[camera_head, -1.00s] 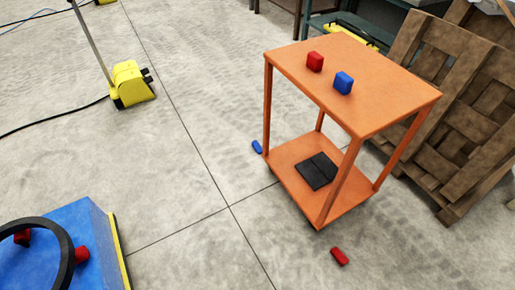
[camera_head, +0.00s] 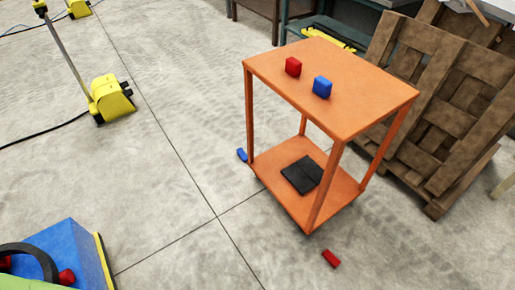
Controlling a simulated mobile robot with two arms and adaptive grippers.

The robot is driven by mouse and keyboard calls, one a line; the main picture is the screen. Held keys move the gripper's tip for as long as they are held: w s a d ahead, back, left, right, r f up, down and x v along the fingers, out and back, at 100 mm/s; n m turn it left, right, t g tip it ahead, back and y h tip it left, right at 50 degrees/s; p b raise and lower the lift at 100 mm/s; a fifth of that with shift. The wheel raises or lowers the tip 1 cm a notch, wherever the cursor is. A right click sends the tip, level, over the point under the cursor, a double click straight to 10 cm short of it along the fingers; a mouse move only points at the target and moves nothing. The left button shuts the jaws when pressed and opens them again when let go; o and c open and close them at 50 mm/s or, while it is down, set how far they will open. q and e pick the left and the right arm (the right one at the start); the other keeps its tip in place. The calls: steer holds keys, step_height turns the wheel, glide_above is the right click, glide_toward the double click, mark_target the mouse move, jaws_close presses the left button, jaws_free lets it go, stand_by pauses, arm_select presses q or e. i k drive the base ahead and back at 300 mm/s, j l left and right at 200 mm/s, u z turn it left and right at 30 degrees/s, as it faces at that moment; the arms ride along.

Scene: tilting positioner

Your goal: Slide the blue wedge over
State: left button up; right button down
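A small blue block (camera_head: 322,87) sits on the top of an orange cart (camera_head: 365,105), right of a small red block (camera_head: 293,67) and apart from it. A smaller blue piece (camera_head: 242,155) lies on the floor by the cart's left leg. I cannot tell from their shapes which blue piece is the wedge. Neither of my grippers is in view.
Black flat pieces (camera_head: 302,174) lie on the cart's lower shelf. A red piece (camera_head: 331,258) lies on the floor in front. Wooden pallets (camera_head: 440,115) stand right of the cart. A blue body (camera_head: 70,250) is at lower left, a yellow machine (camera_head: 112,98) at upper left. Floor between is clear.

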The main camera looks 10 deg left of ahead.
mark_target(240, 152)
steer(key=i+j+z, duration=0.55)
steer(key=j, duration=0.15)
steer(key=i+j+z, duration=0.15)
steer(key=j+z, duration=0.15)
steer(key=j, duration=0.1)
